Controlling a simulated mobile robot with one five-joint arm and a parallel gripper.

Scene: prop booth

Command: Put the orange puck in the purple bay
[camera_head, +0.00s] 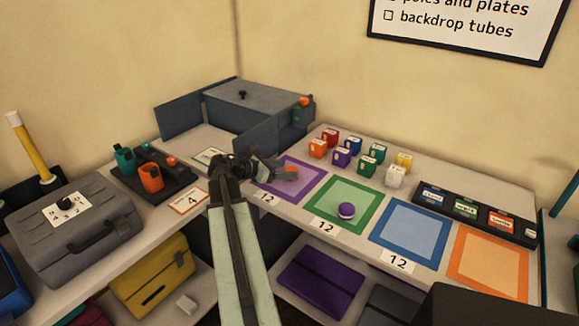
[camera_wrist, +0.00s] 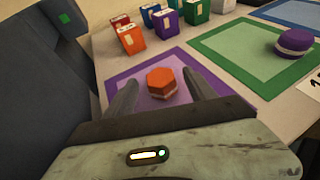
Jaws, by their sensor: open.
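My gripper (camera_wrist: 162,92) is open, with one dark finger on each side of the puck. In the head view my gripper (camera_head: 280,172) reaches over the bay from the left.
A purple puck (camera_head: 346,210) lies in the green bay (camera_head: 365,215). The blue bay (camera_head: 412,238) and orange bay (camera_head: 490,262) are empty. Several small coloured boxes (camera_head: 342,155) stand behind the bays. A grey cabinet (camera_wrist: 35,75) rises close on the left.

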